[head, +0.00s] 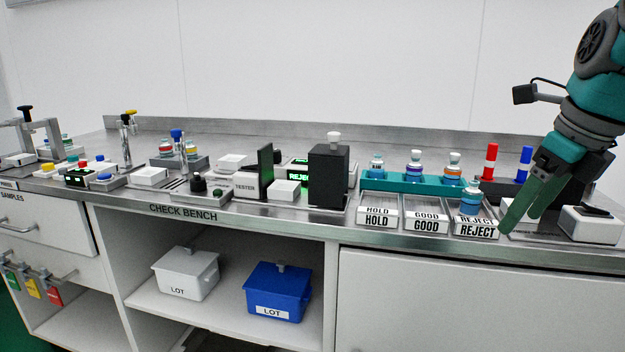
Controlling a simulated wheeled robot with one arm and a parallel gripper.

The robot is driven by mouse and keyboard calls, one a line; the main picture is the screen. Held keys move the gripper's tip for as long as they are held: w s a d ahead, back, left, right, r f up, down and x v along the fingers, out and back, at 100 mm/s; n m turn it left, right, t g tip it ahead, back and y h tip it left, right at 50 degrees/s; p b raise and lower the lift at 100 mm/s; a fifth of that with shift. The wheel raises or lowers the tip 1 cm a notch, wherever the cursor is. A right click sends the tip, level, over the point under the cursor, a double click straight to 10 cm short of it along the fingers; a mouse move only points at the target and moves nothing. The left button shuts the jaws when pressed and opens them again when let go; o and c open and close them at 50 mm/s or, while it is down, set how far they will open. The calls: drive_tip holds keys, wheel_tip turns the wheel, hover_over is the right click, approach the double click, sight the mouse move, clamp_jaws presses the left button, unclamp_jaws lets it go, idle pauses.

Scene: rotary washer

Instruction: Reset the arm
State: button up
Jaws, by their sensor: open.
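My gripper (526,217) is at the right of the head view, at the end of my teal and grey arm. Its two green fingers point down and left, apart, with nothing seen between them. The fingertips are just right of the REJECT tray (477,232), low over the bench. A small bottle with a blue band (470,203) stands in the REJECT tray, left of the fingers. Whether the fingertips touch the bench or the tray edge, I cannot tell.
HOLD (377,222) and GOOD (426,226) trays look empty. Behind them, a teal rack (398,179) holds several bottles. Red (491,162) and blue (524,164) markers stand behind the gripper. A white device (590,224) is to its right. A black tester box (328,176) stands left of the trays.

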drive_tip(key=s+a+f+n+g, duration=0.2)
drive_tip(key=s+a+f+n, duration=0.1)
drive_tip(key=a+f+n, duration=0.4)
drive_tip(key=s+a+f+n+g, duration=0.1)
drive_tip(key=s+a+f+n, duration=0.25)
drive_tip(key=f+n, duration=0.5)
drive_tip(key=s+a+f+n+g+h, duration=0.1)
drive_tip(key=s+a+f+n, duration=0.3)
drive_tip(key=s+f+n, duration=0.9)
wheel_tip(320, 180, down, 3)
drive_tip(key=shift+s+r+n+g, duration=0.15)
drive_tip(key=shift+s+n+g, duration=0.1)
drive_tip(key=shift+n+g, duration=0.5)
